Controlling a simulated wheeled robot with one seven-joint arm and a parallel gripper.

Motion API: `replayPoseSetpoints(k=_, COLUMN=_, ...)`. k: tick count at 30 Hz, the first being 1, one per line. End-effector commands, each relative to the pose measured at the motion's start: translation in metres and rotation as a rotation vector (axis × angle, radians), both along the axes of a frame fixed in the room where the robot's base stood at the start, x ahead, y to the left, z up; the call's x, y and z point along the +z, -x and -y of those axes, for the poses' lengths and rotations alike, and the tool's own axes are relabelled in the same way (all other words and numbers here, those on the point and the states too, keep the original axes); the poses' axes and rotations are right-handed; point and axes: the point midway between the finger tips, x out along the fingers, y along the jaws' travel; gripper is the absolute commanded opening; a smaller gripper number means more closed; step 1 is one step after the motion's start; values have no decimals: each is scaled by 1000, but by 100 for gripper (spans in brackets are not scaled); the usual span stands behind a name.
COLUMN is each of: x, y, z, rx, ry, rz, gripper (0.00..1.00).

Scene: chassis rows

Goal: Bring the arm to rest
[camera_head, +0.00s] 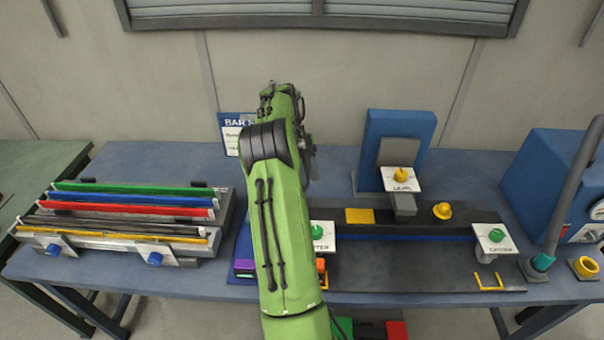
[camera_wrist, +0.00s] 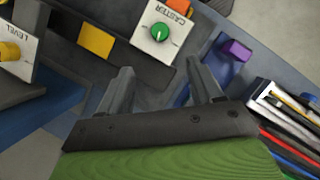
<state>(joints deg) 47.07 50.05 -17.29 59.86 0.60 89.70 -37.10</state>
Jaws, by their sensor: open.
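My green arm (camera_head: 282,220) rises from the bottom middle of the head view and reaches over the blue table toward the back wall. In the head view my gripper is mostly hidden behind the arm. In the wrist view my gripper (camera_wrist: 161,84) shows two dark fingers spread well apart, with nothing between them. The fingers are above the table area, between a white CASTER plate with a green knob (camera_wrist: 159,32) and a purple block (camera_wrist: 236,50). I cannot tell the exact height of the fingers above the table.
A rack (camera_head: 215,231) with several coloured bars stands at left. A dark chassis fixture (camera_head: 420,270) with labelled knobs is at right, with a blue upright block (camera_head: 398,125) behind it. A blue box (camera_head: 550,175) and a grey tilted post (camera_head: 574,190) stand far right.

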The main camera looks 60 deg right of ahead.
Motion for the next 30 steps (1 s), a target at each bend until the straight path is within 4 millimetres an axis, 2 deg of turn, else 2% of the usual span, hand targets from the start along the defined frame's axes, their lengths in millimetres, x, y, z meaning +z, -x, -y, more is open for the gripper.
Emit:
replayPoseSetpoints(k=19, x=2, y=-1, z=0, rx=1, ry=0, rz=0, gripper=65)
replayPoseSetpoints(k=21, x=9, y=-6, z=-5, rx=7, ry=9, rz=14, gripper=65)
replayPoseSetpoints(k=23, x=25, y=-17, z=-19, rx=20, ry=30, rz=45, gripper=65)
replayPoseSetpoints(k=25, x=53, y=-34, z=-50, rx=47, ry=69, rz=108, gripper=65)
replayPoseSetpoints(k=27, x=82, y=-49, z=-91, rx=79, ry=107, rz=187, gripper=65)
replayPoseSetpoints(k=29, x=104, y=-56, z=-130, rx=110, ry=134, rz=256, gripper=65)
replayPoseSetpoints(k=30, x=116, y=-58, z=-156, rx=131, ry=150, rz=304, gripper=65)
